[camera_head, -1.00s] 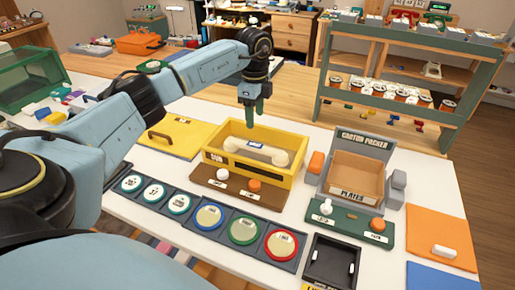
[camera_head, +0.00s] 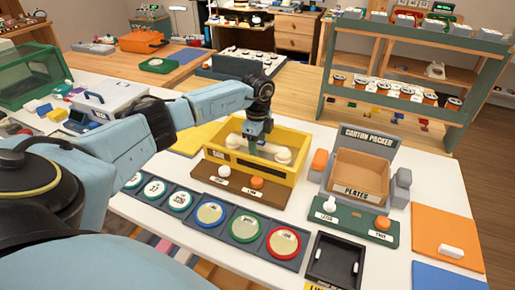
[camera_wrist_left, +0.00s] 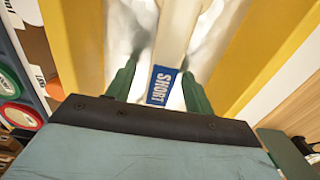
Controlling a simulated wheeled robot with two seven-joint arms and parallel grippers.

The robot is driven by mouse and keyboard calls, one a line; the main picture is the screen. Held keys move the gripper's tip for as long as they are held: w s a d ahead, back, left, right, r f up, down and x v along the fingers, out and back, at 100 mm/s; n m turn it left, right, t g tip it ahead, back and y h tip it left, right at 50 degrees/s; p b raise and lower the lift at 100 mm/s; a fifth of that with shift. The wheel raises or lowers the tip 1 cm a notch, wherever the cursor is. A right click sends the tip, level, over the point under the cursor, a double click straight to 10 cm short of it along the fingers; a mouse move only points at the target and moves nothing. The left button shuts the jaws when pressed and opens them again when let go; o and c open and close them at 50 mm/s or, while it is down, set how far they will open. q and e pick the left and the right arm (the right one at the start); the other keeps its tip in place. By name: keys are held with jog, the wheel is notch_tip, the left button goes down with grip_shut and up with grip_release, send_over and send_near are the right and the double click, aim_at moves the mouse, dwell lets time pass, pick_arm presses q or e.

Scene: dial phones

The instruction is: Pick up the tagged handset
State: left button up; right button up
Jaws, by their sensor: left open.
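The cream handset (camera_head: 283,156) lies in the yellow box (camera_head: 278,174) on the white table, partly hidden by my left gripper and the front wall. In the left wrist view the handset's handle (camera_wrist_left: 175,35) runs up between my fingers, with a blue tag (camera_wrist_left: 161,86) reading "SHORT". My left gripper (camera_head: 253,148) points down into the box over the handset's middle. It is open, one green finger on each side of the handle in the wrist view (camera_wrist_left: 162,80). I cannot tell whether the fingers touch it. My right gripper is not in view.
A brown panel with a white and an orange knob (camera_head: 257,183) sits before the box. Round coloured dials (camera_head: 245,228) line the table front. The box walls are close around my gripper.

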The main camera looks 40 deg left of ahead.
pick_arm(q)
grip_shut()
dwell(0.3)
jog(key=shift+r, duration=0.1)
